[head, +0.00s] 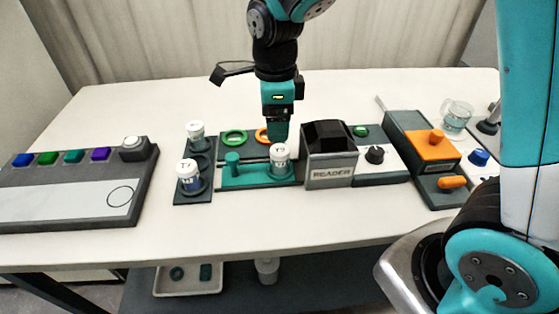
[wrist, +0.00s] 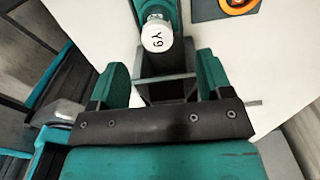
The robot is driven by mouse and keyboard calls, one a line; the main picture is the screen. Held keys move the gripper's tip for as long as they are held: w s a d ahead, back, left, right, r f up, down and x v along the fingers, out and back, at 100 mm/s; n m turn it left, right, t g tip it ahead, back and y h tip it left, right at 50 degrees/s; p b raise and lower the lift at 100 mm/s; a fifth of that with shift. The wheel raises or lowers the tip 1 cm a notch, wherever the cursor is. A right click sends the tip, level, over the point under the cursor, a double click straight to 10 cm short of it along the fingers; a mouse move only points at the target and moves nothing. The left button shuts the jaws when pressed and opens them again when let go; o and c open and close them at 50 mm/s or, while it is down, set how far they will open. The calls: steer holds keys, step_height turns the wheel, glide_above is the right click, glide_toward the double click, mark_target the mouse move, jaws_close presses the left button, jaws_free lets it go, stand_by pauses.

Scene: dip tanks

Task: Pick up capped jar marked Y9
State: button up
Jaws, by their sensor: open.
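A white-capped jar marked Y9 (wrist: 157,36) stands upright in a green holder (head: 245,181), beside the reader. In the head view the same jar (head: 280,160) stands at the holder's right end, just below my gripper (head: 279,133). In the wrist view the cap lies beyond my open gripper (wrist: 160,76), with the Y9 label facing the camera. The two fingers are apart with nothing between them, and the cap is not between them. Most of the jar's body is hidden under its cap in the wrist view.
The reader (head: 331,173) stands close to the jar's right. A dark rack (head: 195,192) with two white-capped jars is at left. Behind the holder are a green ring (head: 233,138) and an orange ring (head: 261,135). A glass beaker (head: 456,115) stands at right. The table's front strip is clear.

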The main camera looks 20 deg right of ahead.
mark_target(280, 150)
step_height(280, 150, down, 5)
steer(key=f, duration=0.5)
steer(key=shift+s+d+f, duration=0.15)
steer(key=shift+s+d, duration=0.1)
steer(key=shift+s, duration=0.1)
steer(key=c, duration=1)
